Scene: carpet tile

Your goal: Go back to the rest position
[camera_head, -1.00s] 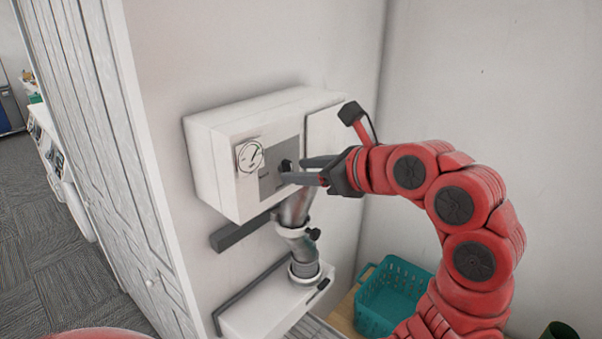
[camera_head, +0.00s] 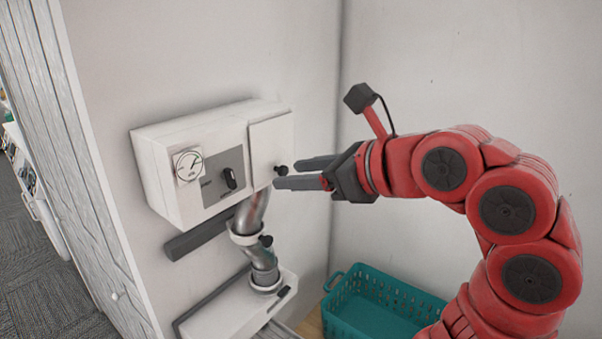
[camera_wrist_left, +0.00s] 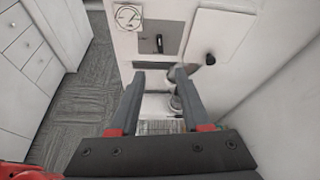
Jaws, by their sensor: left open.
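My left gripper (camera_head: 285,175) is at the end of the red arm. Its two dark fingers are apart with nothing between them. In the head view the fingertips point left, beside the small black door knob (camera_head: 281,170) of a white wall box; contact cannot be told. In the left wrist view my left gripper (camera_wrist_left: 160,73) is open, with the box front (camera_wrist_left: 178,14) beyond it, clear of the fingers. The box's black rotary switch (camera_head: 230,178) stands free of the gripper. My right gripper is not in view.
The white box (camera_head: 160,180) has a round dial (camera_head: 188,165). Below it a metal pipe (camera_head: 263,258) runs to a lower white unit (camera_head: 225,312). A teal basket (camera_head: 380,310) stands in the corner. Grey carpet (camera_wrist_left: 85,105) lies left.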

